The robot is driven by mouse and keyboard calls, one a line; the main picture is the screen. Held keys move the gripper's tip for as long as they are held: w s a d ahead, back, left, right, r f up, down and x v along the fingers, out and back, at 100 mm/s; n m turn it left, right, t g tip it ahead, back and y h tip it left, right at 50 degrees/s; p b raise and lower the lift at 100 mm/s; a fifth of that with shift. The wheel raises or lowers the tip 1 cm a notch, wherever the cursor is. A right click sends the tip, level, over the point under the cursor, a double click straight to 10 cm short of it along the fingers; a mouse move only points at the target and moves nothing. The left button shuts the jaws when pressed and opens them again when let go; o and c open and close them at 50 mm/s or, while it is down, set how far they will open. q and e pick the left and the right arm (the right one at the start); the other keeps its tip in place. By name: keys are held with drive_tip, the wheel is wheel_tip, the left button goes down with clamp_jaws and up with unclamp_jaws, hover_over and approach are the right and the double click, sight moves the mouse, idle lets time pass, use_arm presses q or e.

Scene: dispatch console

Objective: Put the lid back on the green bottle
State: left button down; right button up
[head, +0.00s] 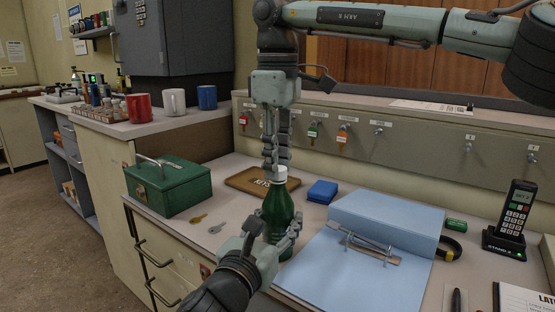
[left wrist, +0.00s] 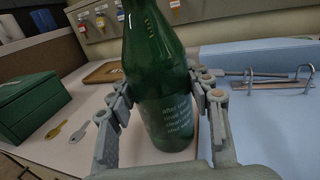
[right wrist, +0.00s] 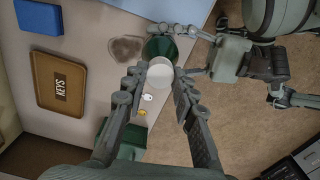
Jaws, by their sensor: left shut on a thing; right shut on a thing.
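The green bottle (head: 278,207) stands upright on the desk; its body with pale lettering fills the middle of the left wrist view (left wrist: 160,95). My left gripper (head: 272,228) is shut around the bottle's body, one finger on each side (left wrist: 165,100). My right gripper (head: 275,160) points down from above and is shut on the white lid (head: 280,173). The lid is at the bottle's top; in the right wrist view the lid (right wrist: 160,73) overlaps the bottle (right wrist: 166,47). I cannot tell whether lid and neck touch, since the fingers and lid hide the mouth.
A green cash box (head: 170,188) and two keys (head: 206,222) lie left of the bottle. A brown key tray (head: 243,181) and blue box (head: 322,191) are behind it. A blue binder (head: 350,260) lies close on the right. A phone (head: 510,215) stands far right.

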drive_tip(key=shift+m, duration=0.4)
drive_tip(key=o, duration=0.7)
drive_tip(key=shift+o, duration=0.2)
drive_tip(key=shift+r, duration=2.25)
drive_tip(key=shift+c, duration=0.5)
